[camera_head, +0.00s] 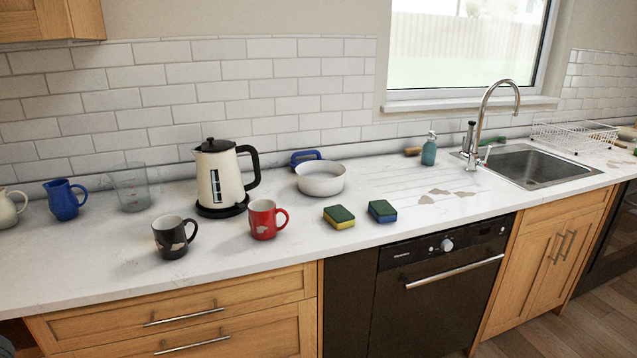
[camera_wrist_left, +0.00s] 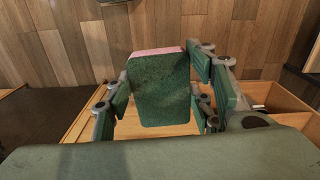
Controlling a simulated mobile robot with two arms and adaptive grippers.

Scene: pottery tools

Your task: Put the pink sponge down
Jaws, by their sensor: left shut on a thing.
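The pink sponge (camera_wrist_left: 158,90) shows in the left wrist view, with a dark green scouring face towards the camera and a thin pink edge along its top. My left gripper (camera_wrist_left: 160,98) is shut on it, with a finger on each side. In the head view neither gripper nor the pink sponge shows. A yellow sponge (camera_head: 339,222) and a blue sponge (camera_head: 382,216), both with green tops, lie side by side on the white counter (camera_head: 330,262). My right gripper is in neither view.
A red mug (camera_head: 264,220) and black mug (camera_head: 173,238) stand left of the sponges. A white bowl (camera_head: 320,181) and kettle (camera_head: 220,180) stand behind. The sink (camera_head: 540,168) is at the right. The counter right of the blue sponge is mostly clear, with brown stains.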

